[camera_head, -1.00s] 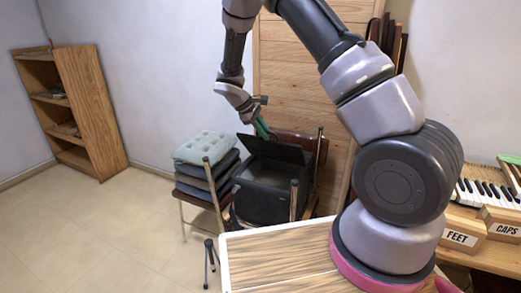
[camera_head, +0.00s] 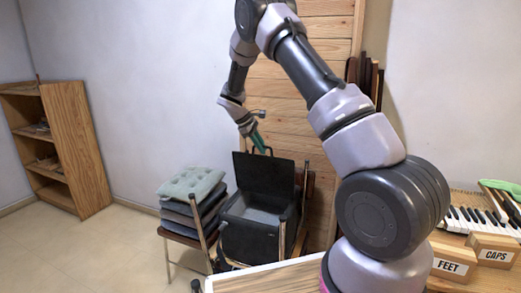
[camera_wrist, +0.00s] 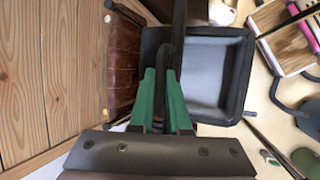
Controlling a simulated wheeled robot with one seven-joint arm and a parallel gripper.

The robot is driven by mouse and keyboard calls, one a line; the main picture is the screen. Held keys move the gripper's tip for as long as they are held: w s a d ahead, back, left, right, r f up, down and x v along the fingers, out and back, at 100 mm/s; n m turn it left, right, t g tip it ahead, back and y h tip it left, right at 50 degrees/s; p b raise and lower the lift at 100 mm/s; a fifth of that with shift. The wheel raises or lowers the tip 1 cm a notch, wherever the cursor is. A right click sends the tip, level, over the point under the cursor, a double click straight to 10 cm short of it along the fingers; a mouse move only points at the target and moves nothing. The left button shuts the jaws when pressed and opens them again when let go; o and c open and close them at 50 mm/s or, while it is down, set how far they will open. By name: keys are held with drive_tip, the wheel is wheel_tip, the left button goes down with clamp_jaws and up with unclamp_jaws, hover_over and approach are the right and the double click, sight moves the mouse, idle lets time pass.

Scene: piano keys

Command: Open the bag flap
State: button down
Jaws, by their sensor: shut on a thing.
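The black bag (camera_head: 252,236) sits on a chair in the head view, with its flap (camera_head: 265,174) raised almost upright at the back. The bag's pale grey inside shows. My gripper (camera_head: 262,147) is at the flap's top edge, its green fingers shut on the handle (camera_head: 248,150). In the wrist view the green fingers of my gripper (camera_wrist: 165,100) close around the dark handle (camera_wrist: 172,60). The open bag's grey inside (camera_wrist: 203,75) lies below and to the right. The exact contact is partly hidden by the fingers.
A stack of cushions (camera_head: 192,186) on a chair stands left of the bag. A wooden panel (camera_head: 285,105) is close behind. A wooden shelf (camera_head: 88,150) stands far left, with clear floor before it. Piano keys (camera_head: 470,217) and labelled boxes (camera_head: 453,262) are at right.

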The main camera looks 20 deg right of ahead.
drive_tip(key=c, duration=0.9)
unclamp_jaws()
drive_tip(key=v, duration=1.1)
